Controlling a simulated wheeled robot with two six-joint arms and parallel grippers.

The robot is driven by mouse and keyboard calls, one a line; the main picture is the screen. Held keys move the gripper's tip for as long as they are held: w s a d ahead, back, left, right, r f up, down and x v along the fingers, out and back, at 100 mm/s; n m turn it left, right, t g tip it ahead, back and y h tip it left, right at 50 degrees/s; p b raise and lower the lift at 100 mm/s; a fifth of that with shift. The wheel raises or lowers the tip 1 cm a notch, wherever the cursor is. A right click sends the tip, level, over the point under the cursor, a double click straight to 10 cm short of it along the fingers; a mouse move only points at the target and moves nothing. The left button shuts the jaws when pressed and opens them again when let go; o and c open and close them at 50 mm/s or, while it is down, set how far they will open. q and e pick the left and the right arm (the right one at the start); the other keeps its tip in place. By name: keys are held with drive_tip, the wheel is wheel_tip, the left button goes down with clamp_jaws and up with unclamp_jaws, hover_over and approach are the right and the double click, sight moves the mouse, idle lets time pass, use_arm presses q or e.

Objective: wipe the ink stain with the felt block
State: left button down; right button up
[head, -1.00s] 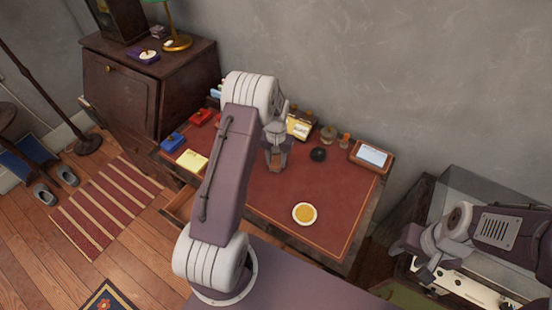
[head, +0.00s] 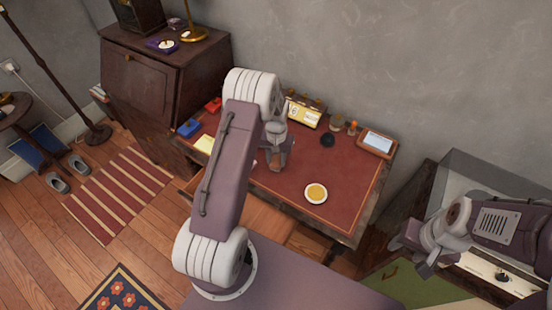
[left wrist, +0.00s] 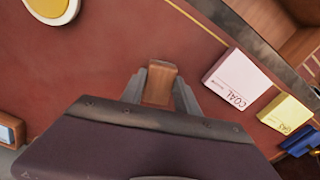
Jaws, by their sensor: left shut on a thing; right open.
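A small block with a brown wooden-looking top (left wrist: 160,85), which appears to be the felt block, is between the fingers of my left gripper (left wrist: 158,88). My left gripper (head: 273,166) is shut on it, low over the middle of the red desk top (head: 350,190). I cannot tell whether the block touches the desk. My right gripper (head: 418,250) is open and empty, off to the right of the desk.
White (left wrist: 238,80) and yellow pads (left wrist: 287,114) lie beside my left gripper.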

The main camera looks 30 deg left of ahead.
use_arm(q)
wheel_tip(320, 180, up, 2)
drive_tip(key=shift+w+r, duration=0.1)
drive_tip(key=shift+r, duration=0.1)
drive_tip(key=shift+w+r+p, duration=0.25)
drive_tip(key=shift+r+p, duration=0.4)
drive_tip(key=shift+p, duration=0.3)
wheel_tip(320, 180, up, 3)
drive_tip(key=shift+s+r+p, duration=0.1)
drive_tip(key=shift+s+p, duration=0.05)
drive_tip(key=shift+p, duration=1.1)
drive_tip(key=shift+r+p, duration=0.3)
use_arm(e)
drive_tip(key=r, duration=0.5)
drive_tip(key=shift+w+a+r, duration=0.15)
drive_tip(key=shift+w+r, duration=0.15)
